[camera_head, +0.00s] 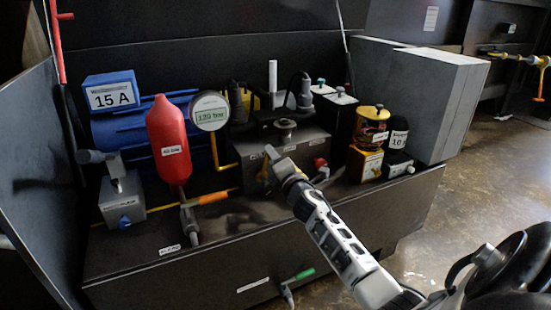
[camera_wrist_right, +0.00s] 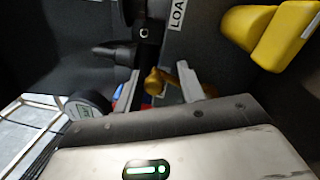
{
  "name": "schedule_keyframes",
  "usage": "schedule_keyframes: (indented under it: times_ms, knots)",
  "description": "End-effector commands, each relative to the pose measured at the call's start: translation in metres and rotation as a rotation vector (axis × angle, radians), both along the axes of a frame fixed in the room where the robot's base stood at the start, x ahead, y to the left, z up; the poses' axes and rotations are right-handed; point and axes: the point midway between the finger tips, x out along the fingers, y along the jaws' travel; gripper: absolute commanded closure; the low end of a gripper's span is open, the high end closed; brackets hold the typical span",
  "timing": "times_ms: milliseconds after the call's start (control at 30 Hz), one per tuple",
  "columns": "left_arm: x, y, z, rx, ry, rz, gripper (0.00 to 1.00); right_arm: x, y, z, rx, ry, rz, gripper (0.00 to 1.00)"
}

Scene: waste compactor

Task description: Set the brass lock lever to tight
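The brass lock lever (camera_head: 264,173) is on the front of the dark valve block, partly hidden behind my right gripper (camera_head: 276,158). In the right wrist view, the brass lever (camera_wrist_right: 156,78) shows between the two grey fingers of my right gripper (camera_wrist_right: 158,88). The fingers are apart, with visible gaps beside the lever; I cannot tell whether either one touches it. The lever's exact setting and any markings for it cannot be read. My left gripper is not in view.
Yellow and black cans (camera_head: 370,127) and a grey box (camera_head: 437,105) stand to the right.

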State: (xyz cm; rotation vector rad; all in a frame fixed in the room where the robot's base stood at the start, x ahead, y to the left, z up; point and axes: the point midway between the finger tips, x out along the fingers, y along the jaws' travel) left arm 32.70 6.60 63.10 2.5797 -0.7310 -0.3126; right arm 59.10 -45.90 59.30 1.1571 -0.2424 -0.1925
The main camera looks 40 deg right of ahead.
Motion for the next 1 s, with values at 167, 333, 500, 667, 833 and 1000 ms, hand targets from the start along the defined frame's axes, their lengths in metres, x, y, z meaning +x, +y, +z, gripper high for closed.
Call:
schedule_keyframes:
  times_ms: [167,333,500,667,833,1000]
  knots:
    - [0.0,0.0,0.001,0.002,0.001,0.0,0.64,-0.002,-0.001,0.002,-0.003,-0.002,-0.004,0.61]
    - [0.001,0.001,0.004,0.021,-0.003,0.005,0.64,-0.02,0.004,0.001,-0.004,0.0,-0.004,0.61]
    - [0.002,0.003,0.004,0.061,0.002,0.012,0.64,-0.057,0.015,-0.002,-0.002,0.001,-0.004,0.61]
    - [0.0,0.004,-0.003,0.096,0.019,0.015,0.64,-0.095,0.026,-0.007,0.001,0.001,-0.004,0.61]
    - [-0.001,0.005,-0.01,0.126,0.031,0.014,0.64,-0.127,0.036,-0.011,0.001,0.001,-0.003,0.61]
    - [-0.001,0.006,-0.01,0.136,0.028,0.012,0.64,-0.146,0.042,-0.013,0.0,0.0,-0.001,0.61]
